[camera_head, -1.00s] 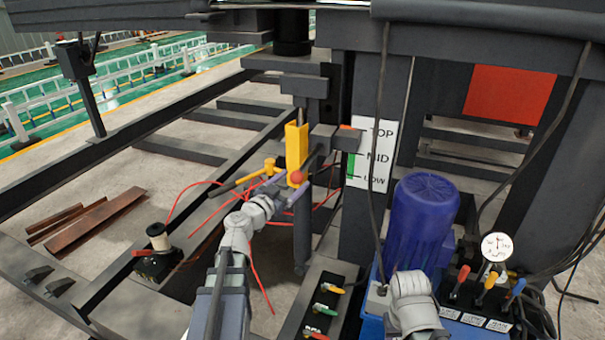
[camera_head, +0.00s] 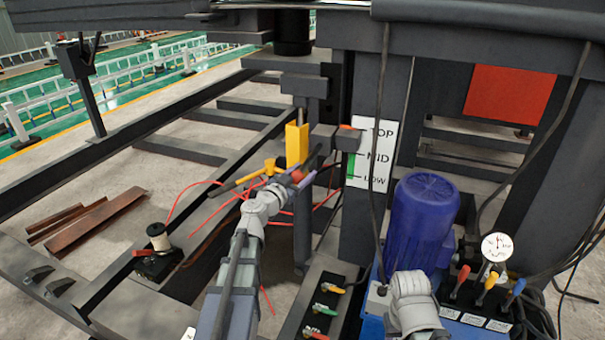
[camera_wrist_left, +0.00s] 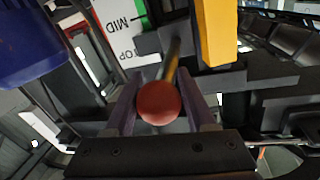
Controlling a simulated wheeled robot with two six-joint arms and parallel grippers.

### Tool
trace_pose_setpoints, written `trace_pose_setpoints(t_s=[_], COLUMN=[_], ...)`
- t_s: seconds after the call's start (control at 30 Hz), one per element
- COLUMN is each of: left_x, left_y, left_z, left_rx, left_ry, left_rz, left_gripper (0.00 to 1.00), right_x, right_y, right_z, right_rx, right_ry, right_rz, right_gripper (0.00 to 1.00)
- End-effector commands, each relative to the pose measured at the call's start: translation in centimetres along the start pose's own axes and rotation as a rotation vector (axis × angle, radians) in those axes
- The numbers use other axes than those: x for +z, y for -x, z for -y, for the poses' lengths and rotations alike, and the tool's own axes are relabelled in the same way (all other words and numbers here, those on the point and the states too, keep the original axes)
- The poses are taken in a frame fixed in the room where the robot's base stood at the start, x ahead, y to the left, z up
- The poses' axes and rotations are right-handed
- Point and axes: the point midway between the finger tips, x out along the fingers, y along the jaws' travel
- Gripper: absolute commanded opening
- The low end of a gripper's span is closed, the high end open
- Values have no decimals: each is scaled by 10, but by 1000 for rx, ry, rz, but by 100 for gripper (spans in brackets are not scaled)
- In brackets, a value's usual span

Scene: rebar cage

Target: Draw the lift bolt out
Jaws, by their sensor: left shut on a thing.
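The lift bolt shows as a red ball knob (camera_head: 297,176) on a dark rod beside the yellow upright block (camera_head: 296,145). In the left wrist view the red knob (camera_wrist_left: 159,103) sits between my two purple-grey fingers. Its brassy shaft (camera_wrist_left: 173,62) runs up from it toward dark steel, beside the yellow block (camera_wrist_left: 217,32). My left gripper (camera_head: 304,179) is shut on the knob. How far the shaft sits in the steel is hidden. My right arm shows at the bottom, but its gripper cannot be seen.
A TOP/MID/LOW scale (camera_head: 371,154) stands right of the bolt. A blue motor (camera_head: 420,220) and valve levers (camera_head: 487,285) are at the right. A yellow-ended lever (camera_head: 270,167) and thin red lines (camera_head: 186,192) lie left of the gripper. Dark frame beams surround it.

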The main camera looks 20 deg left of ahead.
Motion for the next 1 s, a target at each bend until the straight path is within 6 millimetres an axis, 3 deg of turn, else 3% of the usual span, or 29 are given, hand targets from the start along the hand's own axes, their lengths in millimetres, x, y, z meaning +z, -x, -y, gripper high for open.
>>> trace_pose_setpoints(t_s=[0.03, 0.37, 0.83, 1.0], left_x=[0, 0, 0, -1], left_y=[0, 0, 0, 17], left_z=[-1, -2, -3, -7], left_rx=[3, 5, 8, 8], left_ry=[-1, -1, -1, -1], left_rz=[0, 0, -1, -1], left_gripper=[38, 1, 0, 0], right_x=[0, 0, 0, 0], right_y=[0, 0, 0, 0], right_z=[0, 0, 0, 0], right_rx=[0, 0, 0, 0], right_ry=[0, 0, 0, 0], right_rz=[0, 0, 0, 0], right_gripper=[50, 50, 50, 50])
